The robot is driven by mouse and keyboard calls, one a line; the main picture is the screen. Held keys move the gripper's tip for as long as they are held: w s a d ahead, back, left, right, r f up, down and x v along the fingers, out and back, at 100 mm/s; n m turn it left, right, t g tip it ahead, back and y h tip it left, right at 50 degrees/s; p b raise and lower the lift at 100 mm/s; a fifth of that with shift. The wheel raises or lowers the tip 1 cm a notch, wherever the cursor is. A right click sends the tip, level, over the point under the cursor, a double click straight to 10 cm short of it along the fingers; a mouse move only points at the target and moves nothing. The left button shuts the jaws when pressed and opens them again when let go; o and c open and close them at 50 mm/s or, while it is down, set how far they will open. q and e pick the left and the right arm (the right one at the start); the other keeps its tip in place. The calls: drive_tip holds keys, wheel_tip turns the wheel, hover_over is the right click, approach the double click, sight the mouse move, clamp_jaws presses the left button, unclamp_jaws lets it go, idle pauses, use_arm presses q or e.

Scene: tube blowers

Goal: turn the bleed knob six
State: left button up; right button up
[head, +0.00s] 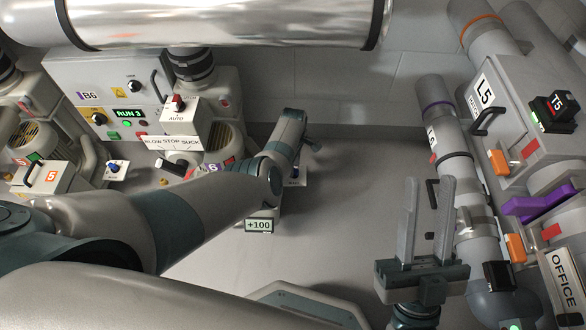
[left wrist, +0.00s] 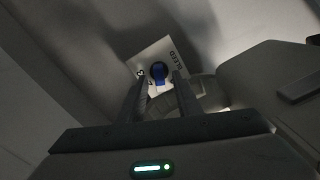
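The bleed knob six is a blue knob (left wrist: 158,74) on a white plate marked BLEED (left wrist: 148,60) in the left wrist view. In the head view, part of a blue knob (head: 295,172) shows just below the end of my left arm, near a "6" label (head: 212,165). My left gripper (left wrist: 160,77) is open, with its fingertips on either side of the knob in the picture. I cannot tell whether they touch it. In the head view its fingers are mostly hidden behind the arm. My right gripper (head: 429,184) is open and empty, pointing up, apart from the pipes.
A "+100" display (head: 258,225) stands below my left forearm. A B6 control panel (head: 118,95) and an AUTO selector box (head: 180,115) are at left. A second blue knob (head: 113,167) sits by unit 5. Pipes and an L5 box (head: 520,110) line the right. The middle floor is clear.

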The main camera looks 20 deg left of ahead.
use_arm(q)
drive_tip(key=shift+f, duration=0.45)
use_arm(e)
drive_tip(key=shift+d+r+t, duration=0.3)
drive_tip(key=shift+d+r, duration=0.1)
drive_tip(key=shift+r, duration=0.25)
use_arm(q)
clamp_jaws()
